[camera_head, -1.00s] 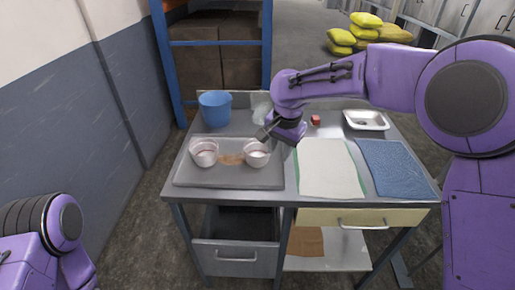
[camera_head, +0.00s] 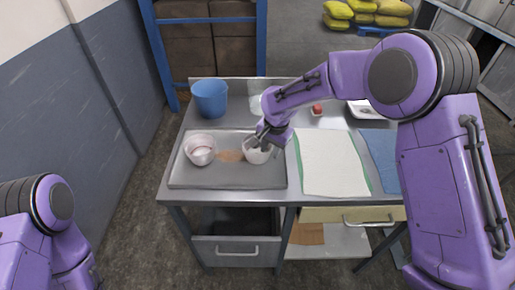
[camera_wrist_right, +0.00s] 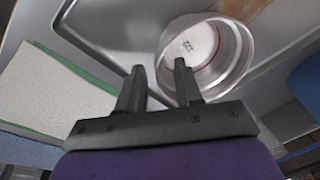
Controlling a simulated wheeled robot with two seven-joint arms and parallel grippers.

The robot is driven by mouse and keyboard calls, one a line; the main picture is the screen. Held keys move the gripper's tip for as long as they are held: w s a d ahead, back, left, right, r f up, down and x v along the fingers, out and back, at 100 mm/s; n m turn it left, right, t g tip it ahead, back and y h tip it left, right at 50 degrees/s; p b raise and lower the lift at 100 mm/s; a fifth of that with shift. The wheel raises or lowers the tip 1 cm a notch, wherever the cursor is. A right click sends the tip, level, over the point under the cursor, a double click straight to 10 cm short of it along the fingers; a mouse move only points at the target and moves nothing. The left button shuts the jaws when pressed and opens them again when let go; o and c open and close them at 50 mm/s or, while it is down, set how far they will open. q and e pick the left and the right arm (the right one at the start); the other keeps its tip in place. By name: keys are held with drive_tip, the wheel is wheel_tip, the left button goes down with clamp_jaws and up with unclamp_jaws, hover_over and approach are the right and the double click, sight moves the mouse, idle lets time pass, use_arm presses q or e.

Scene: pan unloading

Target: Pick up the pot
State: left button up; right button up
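Two pale, round pots stand on the grey tray (camera_head: 225,181). The left pot (camera_head: 200,150) is clear of my grippers. The right pot (camera_head: 256,155) is partly hidden by my right gripper (camera_head: 262,140). In the right wrist view this pot (camera_wrist_right: 205,50) is round with a clear rim and dark marks on its white bottom. My right gripper (camera_wrist_right: 159,75) is open there, with its two fingers apart. One finger overlaps the pot's near wall and the other is outside it. I cannot tell whether they touch it. My left gripper is not in view; only my left arm shows.
A blue bucket (camera_head: 210,99) stands behind the tray. A white cloth with green edges (camera_head: 330,165) and a blue cloth (camera_head: 382,158) lie to the right. A small red object (camera_head: 317,109) and a white dish (camera_head: 362,109) are at the back right.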

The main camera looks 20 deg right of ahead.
drive_tip(key=shift+w+a+f, duration=0.1)
drive_tip(key=shift+f, duration=0.4)
clamp_jaws()
drive_tip(key=shift+r, duration=0.15)
